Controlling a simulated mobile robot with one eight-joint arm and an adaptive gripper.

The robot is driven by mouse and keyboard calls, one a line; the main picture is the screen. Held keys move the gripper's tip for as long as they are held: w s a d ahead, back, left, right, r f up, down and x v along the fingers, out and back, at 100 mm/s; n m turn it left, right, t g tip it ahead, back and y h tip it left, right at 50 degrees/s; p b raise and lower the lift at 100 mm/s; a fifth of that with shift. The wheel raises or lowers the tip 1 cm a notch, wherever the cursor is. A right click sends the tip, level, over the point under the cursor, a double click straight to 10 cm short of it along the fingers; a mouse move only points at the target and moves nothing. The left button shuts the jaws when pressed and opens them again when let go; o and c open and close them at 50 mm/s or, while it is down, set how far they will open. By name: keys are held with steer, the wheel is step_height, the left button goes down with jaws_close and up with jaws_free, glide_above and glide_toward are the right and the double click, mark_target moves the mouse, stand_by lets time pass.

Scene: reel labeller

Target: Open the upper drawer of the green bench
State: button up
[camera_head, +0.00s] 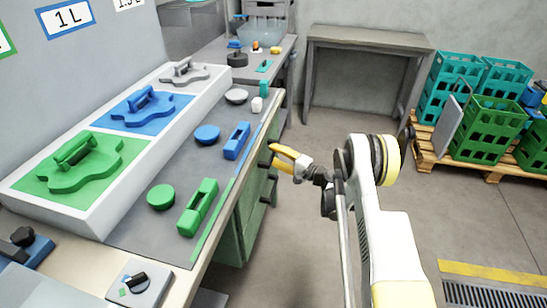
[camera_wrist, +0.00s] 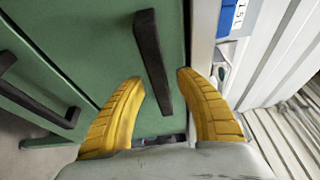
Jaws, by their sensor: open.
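The green bench (camera_head: 232,225) stands left of centre in the head view, under a grey top. Its dark bar handles (camera_head: 270,192) show on its right face. In the wrist view its green front (camera_wrist: 90,35) fills the left and middle, and the drawers look shut. My gripper (camera_head: 273,154) is at the front, just below the top's edge. In the wrist view my gripper's yellow fingers (camera_wrist: 161,82) are open, one on each side of a black bar handle (camera_wrist: 152,55). I cannot tell whether they touch it. Another handle (camera_wrist: 40,105) shows at left.
The bench top carries a green block (camera_head: 197,207), a blue block (camera_head: 237,141), round caps and a white fixture (camera_head: 98,212) with coloured plates. Green crates (camera_head: 487,130) stand on a pallet at right. The floor (camera_head: 300,235) beside the bench is clear.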

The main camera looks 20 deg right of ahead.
steer(key=shift+w, duration=0.1)
jaws_close()
stand_by(0.3)
steer(key=s+d, duration=0.8)
steer(key=d, duration=0.5)
steer(key=s+d, duration=0.8)
steer(key=d, duration=0.6)
steer(key=shift+d, duration=0.25)
steer(key=shift+w, duration=0.1)
jaws_free()
